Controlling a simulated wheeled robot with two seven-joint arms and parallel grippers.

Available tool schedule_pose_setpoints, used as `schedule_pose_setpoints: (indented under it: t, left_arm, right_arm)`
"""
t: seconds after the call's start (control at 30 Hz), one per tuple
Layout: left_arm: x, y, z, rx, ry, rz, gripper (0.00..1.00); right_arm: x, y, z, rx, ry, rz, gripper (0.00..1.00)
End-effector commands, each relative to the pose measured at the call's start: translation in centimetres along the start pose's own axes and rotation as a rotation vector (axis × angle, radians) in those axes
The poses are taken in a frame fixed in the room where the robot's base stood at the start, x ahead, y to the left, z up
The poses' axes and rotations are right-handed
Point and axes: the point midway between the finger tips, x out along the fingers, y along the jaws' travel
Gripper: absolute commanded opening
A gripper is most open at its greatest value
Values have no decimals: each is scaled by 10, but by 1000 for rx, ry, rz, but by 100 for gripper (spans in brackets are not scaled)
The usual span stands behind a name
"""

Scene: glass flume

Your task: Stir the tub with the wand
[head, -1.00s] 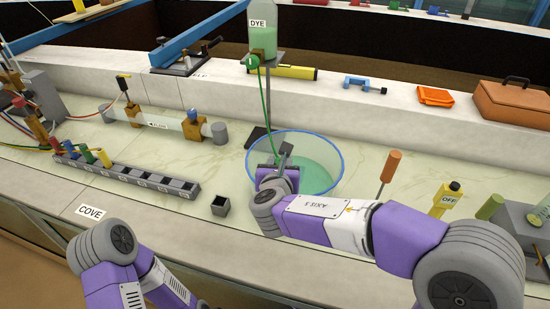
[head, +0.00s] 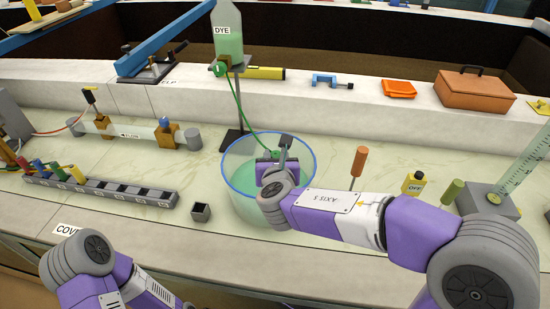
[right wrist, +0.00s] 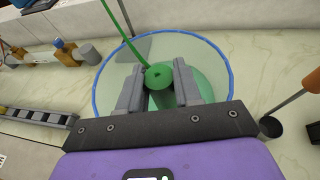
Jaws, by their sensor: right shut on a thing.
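The tub (head: 240,182) is a clear round vessel with a blue rim and pale green liquid, standing on the bench in the head view. Its rim also shows in the right wrist view (right wrist: 232,82). My right gripper (head: 274,154) is over the tub, towards its far right side. In the right wrist view its grey fingers (right wrist: 160,72) are shut on the green round-topped wand (right wrist: 159,77). A green hose (head: 237,100) runs from the wand to the dye bottle (head: 228,42). The wand's lower end is hidden. My left gripper is out of view; only its arm shows.
A slotted grey rack (head: 100,190) and a small dark cup (head: 201,212) are left of the tub. An orange-handled tool (head: 358,162) and a yellow OFF block (head: 413,184) stand to the right. The bottle's stand (head: 236,115) rises behind the tub.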

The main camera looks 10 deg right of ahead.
Motion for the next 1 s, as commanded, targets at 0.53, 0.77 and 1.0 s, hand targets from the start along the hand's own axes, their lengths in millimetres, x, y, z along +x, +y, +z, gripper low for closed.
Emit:
schedule_pose_setpoints:
  t: [0.53,0.77,1.0]
  left_arm:
    - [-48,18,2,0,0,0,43]
    - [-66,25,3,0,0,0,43]
    - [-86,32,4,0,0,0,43]
  right_arm:
    - [-20,0,56,1,-1,0,0]
    - [-28,0,78,0,-2,0,0]
    - [-36,0,100,1,-1,0,0]
